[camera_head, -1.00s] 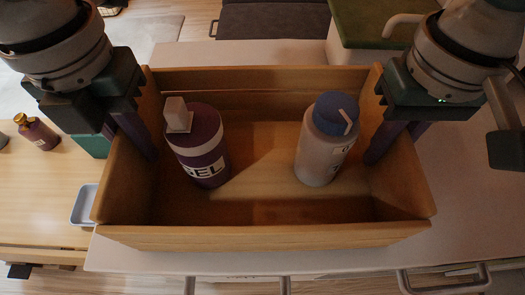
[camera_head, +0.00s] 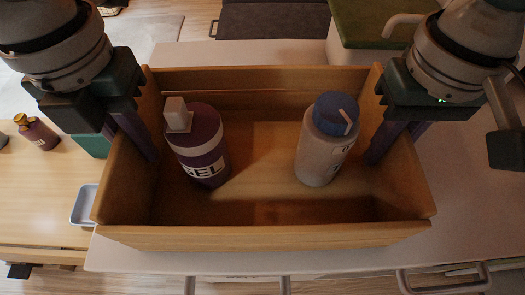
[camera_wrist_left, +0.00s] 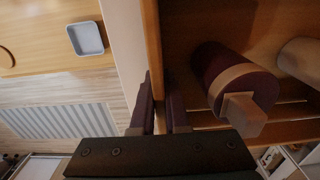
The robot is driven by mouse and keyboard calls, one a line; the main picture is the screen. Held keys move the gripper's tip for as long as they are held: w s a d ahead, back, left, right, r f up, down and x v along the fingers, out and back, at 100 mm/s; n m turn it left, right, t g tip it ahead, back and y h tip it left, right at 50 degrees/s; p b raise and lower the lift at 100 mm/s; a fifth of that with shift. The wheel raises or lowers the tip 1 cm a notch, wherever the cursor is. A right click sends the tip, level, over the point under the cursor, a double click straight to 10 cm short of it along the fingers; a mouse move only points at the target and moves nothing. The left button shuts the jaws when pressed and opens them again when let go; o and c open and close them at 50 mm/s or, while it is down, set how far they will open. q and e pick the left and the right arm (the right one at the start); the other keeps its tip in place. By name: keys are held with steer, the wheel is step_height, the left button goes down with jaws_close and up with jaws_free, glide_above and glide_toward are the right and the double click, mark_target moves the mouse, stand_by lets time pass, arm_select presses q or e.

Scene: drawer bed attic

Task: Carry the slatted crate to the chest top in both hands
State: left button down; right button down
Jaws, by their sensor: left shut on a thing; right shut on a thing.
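The slatted wooden crate (camera_head: 262,237) fills the middle of the head view, upright and over a pale white top (camera_head: 450,190). A purple bottle (camera_head: 200,147) with a white band stands inside it at the left. A grey bottle with a blue cap (camera_head: 325,140) stands inside at the right. My left gripper (camera_head: 137,140) is shut on the crate's left end wall; the left wrist view shows its fingers (camera_wrist_left: 158,110) on either side of that wall. My right gripper (camera_head: 385,142) is shut on the right end wall. Whether the crate's bottom touches the top is hidden.
A wooden table (camera_head: 40,195) at the left holds a small blue-grey tray (camera_head: 84,205) and a purple bottle with a gold cap (camera_head: 36,131). A green surface (camera_head: 372,22) lies at the back right. Drawer handles (camera_head: 445,282) show along the front edge.

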arm_select(q)
steer(key=shift+r, duration=0.1)
arm_select(e)
steer(key=shift+r, duration=0.1)
